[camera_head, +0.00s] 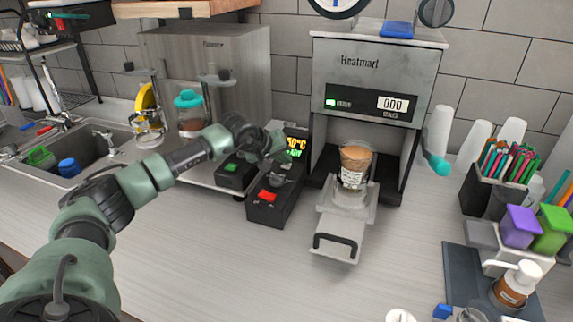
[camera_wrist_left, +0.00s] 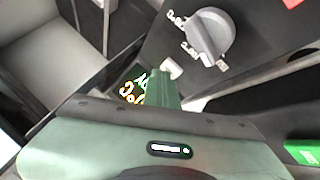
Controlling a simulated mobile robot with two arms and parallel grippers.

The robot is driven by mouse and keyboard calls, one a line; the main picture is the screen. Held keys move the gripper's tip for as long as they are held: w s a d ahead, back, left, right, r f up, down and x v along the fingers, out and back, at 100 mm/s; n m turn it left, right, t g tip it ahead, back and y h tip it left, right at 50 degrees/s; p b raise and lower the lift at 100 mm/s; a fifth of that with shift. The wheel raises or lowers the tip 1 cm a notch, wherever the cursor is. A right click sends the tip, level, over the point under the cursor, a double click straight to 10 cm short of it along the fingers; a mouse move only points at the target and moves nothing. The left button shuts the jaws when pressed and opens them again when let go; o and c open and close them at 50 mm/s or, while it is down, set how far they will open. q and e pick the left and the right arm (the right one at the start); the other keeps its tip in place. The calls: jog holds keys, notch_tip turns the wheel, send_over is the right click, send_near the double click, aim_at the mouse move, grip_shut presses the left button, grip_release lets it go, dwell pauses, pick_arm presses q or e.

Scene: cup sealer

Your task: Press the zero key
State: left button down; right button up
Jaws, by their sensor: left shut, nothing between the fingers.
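My left gripper (camera_head: 276,146) reaches in from the left, over the back of a black control box (camera_head: 262,212) with a red button (camera_head: 268,196). Its shut green fingers show in the wrist view (camera_wrist_left: 164,84), empty, close to a lit display (camera_wrist_left: 131,91) and a grey knob (camera_wrist_left: 210,36). A small pale block (camera_wrist_left: 173,68) shows at the fingertips; I cannot tell whether it is a key, or whether they touch. The display also shows in the head view (camera_head: 296,146). I cannot make out a key marked zero. My right gripper is out of view.
A black box with a green button (camera_head: 231,168) stands left of the control box. The Heatmart sealer (camera_head: 375,85) stands to the right, with a filled cup (camera_head: 354,165) on its pulled-out tray (camera_head: 341,230). The front middle counter (camera_head: 210,265) is clear.

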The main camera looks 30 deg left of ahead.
aim_at(285, 166)
pick_arm(q)
jog(key=shift+r+p, duration=0.3)
jog(key=shift+r, duration=0.45)
jog(key=shift+r+p, duration=1.35)
jog(key=shift+r, duration=1.2)
